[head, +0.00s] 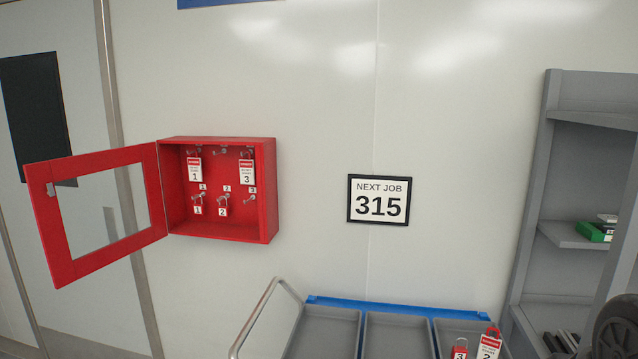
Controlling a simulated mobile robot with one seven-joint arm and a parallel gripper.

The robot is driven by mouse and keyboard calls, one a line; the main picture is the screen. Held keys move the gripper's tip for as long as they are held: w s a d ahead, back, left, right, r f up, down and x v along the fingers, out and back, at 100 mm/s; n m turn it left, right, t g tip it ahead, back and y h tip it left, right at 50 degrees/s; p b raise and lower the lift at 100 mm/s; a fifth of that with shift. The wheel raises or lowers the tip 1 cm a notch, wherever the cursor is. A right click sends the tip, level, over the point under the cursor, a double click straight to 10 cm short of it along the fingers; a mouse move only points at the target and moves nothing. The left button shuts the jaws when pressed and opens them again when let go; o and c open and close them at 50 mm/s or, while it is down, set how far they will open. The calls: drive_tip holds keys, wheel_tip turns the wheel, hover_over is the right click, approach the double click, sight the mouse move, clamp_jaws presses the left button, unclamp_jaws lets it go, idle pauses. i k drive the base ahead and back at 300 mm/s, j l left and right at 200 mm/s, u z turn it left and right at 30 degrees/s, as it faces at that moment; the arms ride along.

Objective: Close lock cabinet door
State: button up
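The red lock cabinet (268,190) is fixed to the white wall at left of centre. Its red framed door (103,263) with a see-through pane stands wide open, swung out to the left on the cabinet's left side. A small grey latch (51,189) sits near the door's free edge. Inside, tags marked 1 and 3 hang from upper hooks, and red padlocks marked 1 and 2 hang on lower hooks. The lower hook marked 3 looks empty. My gripper is not in view.
A cart with grey bins and a blue rear rail (385,308) stands below; a red padlock 3 (460,348) and tag 2 (489,346) lie in its right bin. A grey shelf (535,190) stands at right. A sign "NEXT JOB 315" (378,200) hangs between.

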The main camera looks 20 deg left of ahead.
sight(64, 270)
drive_tip(key=j, duration=0.7)
drive_tip(key=k+j+z, duration=0.1)
drive_tip(key=j, duration=1.3)
drive_tip(key=k+j+z, duration=0.1)
drive_tip(key=j, duration=0.6)
drive_tip(key=k+j, duration=0.15)
drive_tip(key=j, duration=0.5)
drive_tip(key=j+z, duration=0.15)
drive_tip(key=j, duration=1.05)
drive_tip(key=i+j, duration=0.1)
drive_tip(key=j, duration=0.5)
drive_tip(key=i+j, duration=0.1)
drive_tip(key=j, duration=0.45)
